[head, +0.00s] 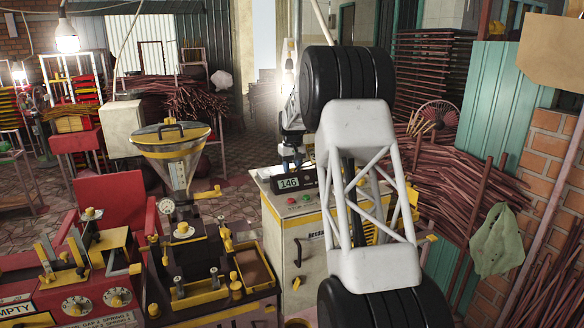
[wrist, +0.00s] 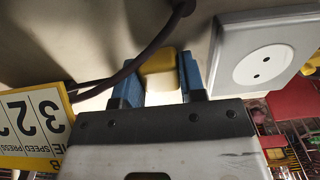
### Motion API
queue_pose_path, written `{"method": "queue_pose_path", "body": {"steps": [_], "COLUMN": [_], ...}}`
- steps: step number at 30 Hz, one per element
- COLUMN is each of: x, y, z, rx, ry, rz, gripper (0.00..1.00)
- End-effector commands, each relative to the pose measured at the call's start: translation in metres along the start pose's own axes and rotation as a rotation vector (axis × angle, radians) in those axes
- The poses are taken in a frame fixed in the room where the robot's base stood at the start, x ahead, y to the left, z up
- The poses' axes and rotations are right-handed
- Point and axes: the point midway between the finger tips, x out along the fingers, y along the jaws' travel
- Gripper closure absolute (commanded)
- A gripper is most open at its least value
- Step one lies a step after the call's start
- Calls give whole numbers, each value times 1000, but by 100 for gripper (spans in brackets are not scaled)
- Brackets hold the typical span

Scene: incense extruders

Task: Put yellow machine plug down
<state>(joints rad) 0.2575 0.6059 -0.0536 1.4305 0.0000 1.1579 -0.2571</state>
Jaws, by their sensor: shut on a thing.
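In the wrist view, the yellow machine plug (wrist: 157,60) sits between the two blue fingers of my gripper (wrist: 158,72), which is shut on it. A dark cable (wrist: 130,68) runs past the fingers, from the upper right down to the left. A white wall-type socket (wrist: 264,64) with two holes is to the right of the plug, apart from it. In the head view, my gripper (head: 291,158) shows small behind my arm, just above a pale cabinet (head: 308,255). The plug cannot be made out there.
A digital display (head: 289,183) reading 146 stands on the cabinet top beside my gripper. A yellow sign (wrist: 35,120) is at left in the wrist view. A machine with a metal funnel (head: 178,150) stands left of the cabinet. Sticks (head: 450,175) are piled at right.

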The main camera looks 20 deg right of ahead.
Motion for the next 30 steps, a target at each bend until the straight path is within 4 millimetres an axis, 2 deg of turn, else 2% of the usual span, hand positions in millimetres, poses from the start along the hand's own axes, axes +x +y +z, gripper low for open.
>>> {"method": "queue_pose_path", "body": {"steps": [6, 7, 12, 23, 30], "x": [2, 2, 2, 0, -16], "y": [0, 0, 0, 0, 0], "z": [0, 0, 0, 0, 0], "rx": [0, 0, 0, 0, 0], "ry": [0, 0, 0, 0, 0], "rz": [0, 0, 0, 0, 0], "gripper": [100, 59, 37, 37, 37]}}
